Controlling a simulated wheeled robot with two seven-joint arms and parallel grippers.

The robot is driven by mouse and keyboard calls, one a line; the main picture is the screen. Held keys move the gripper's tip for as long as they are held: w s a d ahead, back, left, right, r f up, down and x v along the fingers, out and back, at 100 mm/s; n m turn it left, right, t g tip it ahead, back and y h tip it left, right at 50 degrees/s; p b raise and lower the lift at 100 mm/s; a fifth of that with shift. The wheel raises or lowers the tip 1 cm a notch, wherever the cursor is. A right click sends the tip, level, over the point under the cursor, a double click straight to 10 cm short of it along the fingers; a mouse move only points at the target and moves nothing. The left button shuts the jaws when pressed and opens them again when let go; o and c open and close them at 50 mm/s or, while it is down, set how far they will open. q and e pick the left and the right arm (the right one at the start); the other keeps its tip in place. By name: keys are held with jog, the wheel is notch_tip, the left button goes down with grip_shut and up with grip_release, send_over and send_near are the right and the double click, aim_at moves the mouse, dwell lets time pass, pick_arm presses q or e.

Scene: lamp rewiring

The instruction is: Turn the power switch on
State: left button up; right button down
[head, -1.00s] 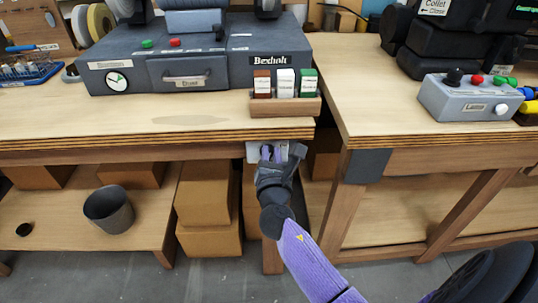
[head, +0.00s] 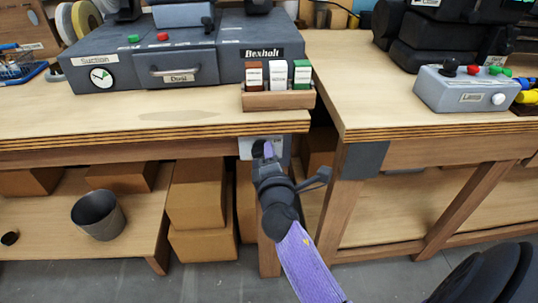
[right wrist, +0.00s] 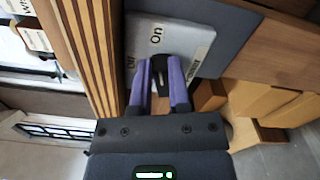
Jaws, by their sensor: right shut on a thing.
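The power switch is a light grey plate (right wrist: 185,42) under the front edge of the left bench, on a dark grey panel. It also shows in the head view (head: 246,147), partly hidden by my gripper. The plate carries the word "On" and a second label, partly cut off by my finger. A black switch lever (right wrist: 156,68) stands out of the plate. My right gripper (right wrist: 162,84) has its purple fingers on either side of the lever and is shut on it. In the head view my right gripper (head: 266,150) reaches up to the plate from below. My left gripper is not in view.
The bench top edge (head: 150,137) overhangs just above the switch. A wooden rack (head: 278,100) with small labelled boxes stands above it. The right bench leg (head: 338,205) stands close by.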

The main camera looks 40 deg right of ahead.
jog(key=m, duration=0.1)
jog(key=f+m+b, duration=0.1)
jog(key=m, duration=0.1)
jog(key=shift+m, duration=0.3)
dwell(0.6)
